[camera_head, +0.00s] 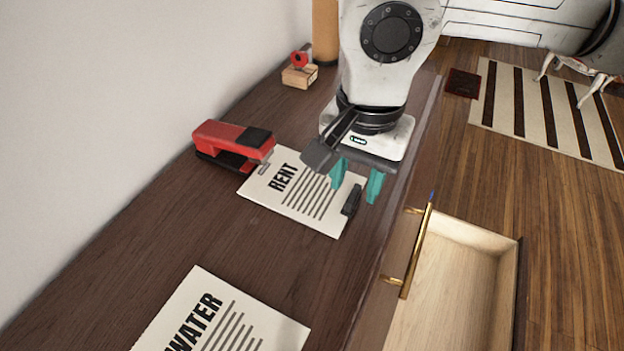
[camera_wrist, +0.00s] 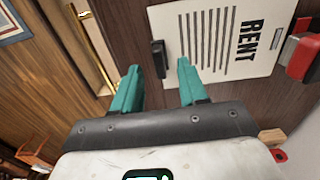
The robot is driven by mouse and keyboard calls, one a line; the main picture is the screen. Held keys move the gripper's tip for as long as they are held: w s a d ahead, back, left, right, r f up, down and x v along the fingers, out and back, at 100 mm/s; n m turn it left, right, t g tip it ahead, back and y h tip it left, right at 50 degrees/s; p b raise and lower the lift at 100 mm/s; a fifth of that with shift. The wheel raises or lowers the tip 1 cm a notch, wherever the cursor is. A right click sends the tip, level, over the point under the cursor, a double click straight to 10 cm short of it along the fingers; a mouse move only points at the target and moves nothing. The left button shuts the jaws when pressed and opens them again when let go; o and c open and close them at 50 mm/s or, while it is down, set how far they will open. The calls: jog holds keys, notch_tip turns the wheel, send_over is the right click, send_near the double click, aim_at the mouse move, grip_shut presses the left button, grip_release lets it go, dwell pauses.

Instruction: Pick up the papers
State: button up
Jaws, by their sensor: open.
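A white sheet of paper headed RENT (camera_head: 291,199) lies flat on the dark wooden desk top. It also shows in the wrist view (camera_wrist: 218,52). A second sheet headed WATER (camera_head: 240,322) lies nearer, cut off by the bottom edge of the head view. My gripper (camera_head: 357,185) is open and empty, with its teal fingers above the right edge of the RENT sheet. In the wrist view my gripper (camera_wrist: 160,82) has its fingers either side of a small black object (camera_wrist: 158,60) at the sheet's edge, touching neither visibly.
A red stapler (camera_head: 232,142) stands at the RENT sheet's left corner. A wooden stamp (camera_head: 299,72) sits farther back. A drawer (camera_head: 452,285) stands open at the right with a golden handle (camera_head: 415,250). Bare desk top lies between the two sheets.

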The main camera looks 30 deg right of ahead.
jog(key=shift+f, duration=1.05)
grip_shut()
